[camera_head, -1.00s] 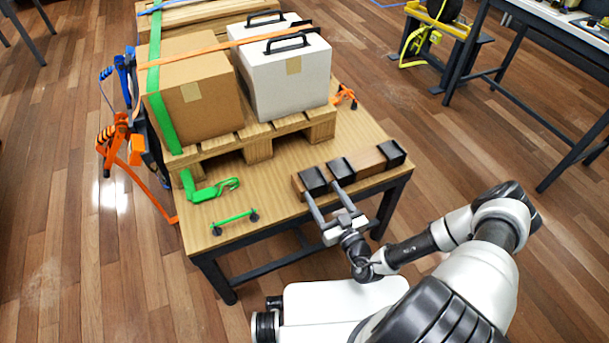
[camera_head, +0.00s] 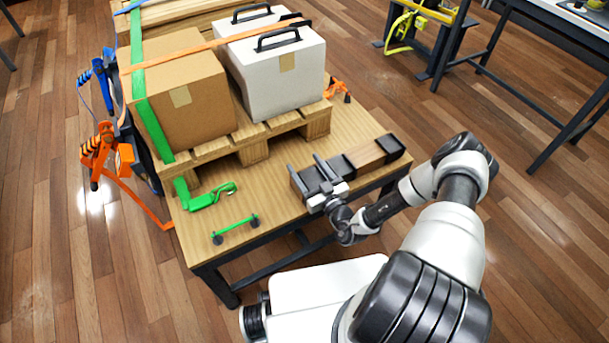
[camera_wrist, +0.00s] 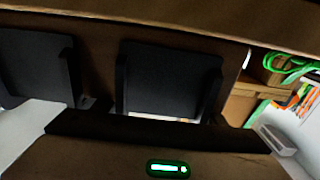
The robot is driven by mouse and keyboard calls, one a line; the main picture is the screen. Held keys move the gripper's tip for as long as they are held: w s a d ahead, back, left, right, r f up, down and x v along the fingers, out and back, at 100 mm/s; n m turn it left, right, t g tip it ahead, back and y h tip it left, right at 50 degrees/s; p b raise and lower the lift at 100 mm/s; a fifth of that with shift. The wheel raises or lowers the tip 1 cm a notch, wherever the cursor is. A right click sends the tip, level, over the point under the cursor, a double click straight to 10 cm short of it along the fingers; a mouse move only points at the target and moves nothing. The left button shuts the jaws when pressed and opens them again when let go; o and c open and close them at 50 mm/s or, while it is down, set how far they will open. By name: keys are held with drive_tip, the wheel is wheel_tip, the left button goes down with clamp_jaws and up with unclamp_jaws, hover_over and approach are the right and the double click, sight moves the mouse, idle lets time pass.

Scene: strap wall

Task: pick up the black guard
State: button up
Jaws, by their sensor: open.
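Several black guards sit in a row on a brown wooden block at the front right of the table. In the head view, my gripper (camera_head: 306,164) is open over the left end of the block. Its two fingers lie on either side of the leftmost black guard (camera_head: 311,179). The middle guard (camera_head: 341,165) is just right of the fingers, and another guard (camera_head: 391,147) is at the right end. In the wrist view, one black guard (camera_wrist: 168,80) fills the middle and a second (camera_wrist: 36,68) is at the left. Contact between fingers and guard cannot be told.
The wooden table (camera_head: 285,165) carries a pallet with a cardboard box (camera_head: 185,95) and a white case (camera_head: 285,80) behind the block. A green strap hook (camera_head: 205,198) and a green bar (camera_head: 235,230) lie left of my gripper. An orange ratchet (camera_head: 108,155) hangs at the left.

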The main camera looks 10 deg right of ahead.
drive_tip(key=shift+w, duration=0.25)
drive_tip(key=shift+s, duration=0.1)
drive_tip(key=c, duration=0.8)
drive_tip(key=shift+r, duration=0.15)
drive_tip(key=shift+s+d+r, duration=0.1)
drive_tip(key=shift+s+r, duration=0.05)
drive_tip(key=shift+s, duration=0.05)
drive_tip(key=s+d+r+p, duration=0.1)
drive_tip(key=s+r, duration=0.1)
drive_tip(key=s, duration=0.2)
drive_tip(key=s+d+r+p, duration=0.1)
drive_tip(key=s+r, duration=0.2)
drive_tip(key=s, duration=0.1)
drive_tip(key=s+d+r, duration=0.2)
drive_tip(key=s, duration=0.3)
drive_tip(key=shift+r+p, duration=0.25)
drive_tip(key=shift+p, duration=0.15)
